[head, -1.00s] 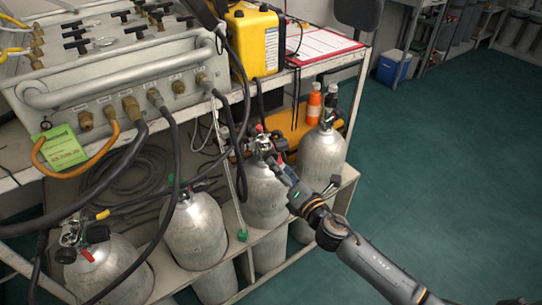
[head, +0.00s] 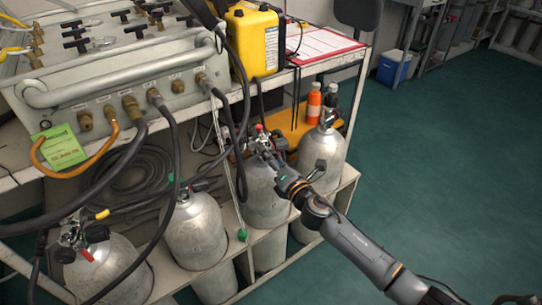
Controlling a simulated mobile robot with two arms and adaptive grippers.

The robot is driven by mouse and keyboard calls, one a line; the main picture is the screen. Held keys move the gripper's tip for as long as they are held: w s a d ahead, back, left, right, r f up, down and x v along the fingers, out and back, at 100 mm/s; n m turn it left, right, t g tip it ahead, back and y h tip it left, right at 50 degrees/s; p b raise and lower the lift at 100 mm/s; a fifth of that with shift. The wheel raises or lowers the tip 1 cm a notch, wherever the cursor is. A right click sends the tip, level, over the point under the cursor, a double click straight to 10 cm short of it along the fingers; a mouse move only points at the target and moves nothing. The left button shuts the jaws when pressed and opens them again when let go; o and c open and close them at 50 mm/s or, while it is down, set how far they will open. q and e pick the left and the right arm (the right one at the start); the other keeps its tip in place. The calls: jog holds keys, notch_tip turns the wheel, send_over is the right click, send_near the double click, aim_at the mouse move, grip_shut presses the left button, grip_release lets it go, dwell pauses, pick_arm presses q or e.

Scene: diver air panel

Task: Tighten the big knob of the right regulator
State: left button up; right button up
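The right regulator (head: 258,136), with a red-topped part, sits on the valve of a silver cylinder (head: 263,190) on the lower shelf. My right gripper (head: 268,153) is at this regulator, reaching in from the lower right. Its fingers overlap the regulator and its knob, so I cannot see whether they are open or shut on it. Another regulator (head: 78,238), with a red tag-like part, sits on the front left cylinder (head: 110,268). My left gripper does not show.
The air panel (head: 120,75) stands on the upper shelf with black hoses hanging in front of the cylinders. A yellow case (head: 250,40) and a red-edged clipboard (head: 320,43) are beside it. Another cylinder (head: 321,158) stands right of the gripper. Green floor is open at right.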

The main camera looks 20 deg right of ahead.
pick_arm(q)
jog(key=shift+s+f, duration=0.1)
pick_arm(e)
jog(key=m+b, duration=0.2)
jog(key=m, duration=0.2)
jog(key=shift+f+m+t, duration=0.1)
jog(key=shift+m+t, duration=0.3)
jog(key=shift+m, duration=0.4)
jog(key=o, duration=1.2)
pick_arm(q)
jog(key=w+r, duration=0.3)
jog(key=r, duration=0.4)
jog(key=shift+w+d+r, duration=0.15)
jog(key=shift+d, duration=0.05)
pick_arm(e)
jog(key=v, duration=1.2)
jog(key=shift+a, duration=0.1)
